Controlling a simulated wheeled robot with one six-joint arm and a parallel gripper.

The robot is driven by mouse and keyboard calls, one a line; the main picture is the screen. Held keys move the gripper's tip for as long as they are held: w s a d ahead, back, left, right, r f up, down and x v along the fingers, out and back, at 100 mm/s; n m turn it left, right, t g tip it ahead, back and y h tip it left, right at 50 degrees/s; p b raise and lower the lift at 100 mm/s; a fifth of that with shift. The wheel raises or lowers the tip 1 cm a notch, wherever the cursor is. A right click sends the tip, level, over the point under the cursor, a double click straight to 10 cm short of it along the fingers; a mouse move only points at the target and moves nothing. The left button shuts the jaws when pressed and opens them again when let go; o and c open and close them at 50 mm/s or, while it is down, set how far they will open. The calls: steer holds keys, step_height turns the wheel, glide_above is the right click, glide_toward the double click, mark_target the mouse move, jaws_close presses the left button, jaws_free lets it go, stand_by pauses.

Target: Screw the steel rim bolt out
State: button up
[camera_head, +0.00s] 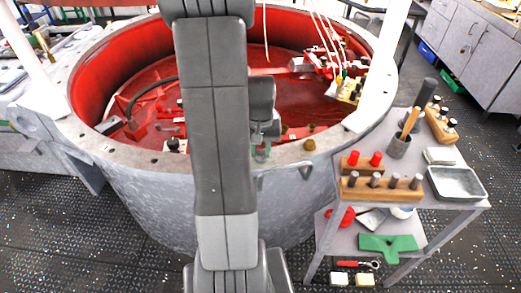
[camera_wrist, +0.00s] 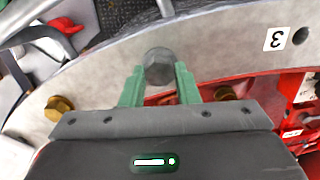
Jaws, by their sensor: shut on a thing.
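The steel rim bolt (camera_wrist: 159,64) is a grey hex head between the green fingertips in the wrist view. My gripper (camera_wrist: 159,74) is shut on it, one finger on each side. The bolt is at the pale metal rim (camera_wrist: 211,50); I cannot tell how far its shank sits in the rim. In the head view my gripper (camera_head: 262,152) shows only as a bit of green at the rim (camera_head: 340,141), mostly behind my arm, and the steel bolt is hidden there.
A plate marked 3 (camera_wrist: 276,39) lies near an empty hole (camera_wrist: 300,36). The red-lined vessel (camera_head: 95,75) holds machinery. A tool cart (camera_head: 462,157) with bolt racks (camera_head: 381,190) and a tray (camera_head: 455,183) stands right.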

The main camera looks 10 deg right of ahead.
mark_target(261, 153)
stand_by(0.3)
steer(key=o, duration=1)
steer(key=shift+r, duration=0.1)
step_height(261, 153, up, 14)
steer(key=shift+f, duration=0.2)
step_height(261, 153, down, 14)
stand_by(0.7)
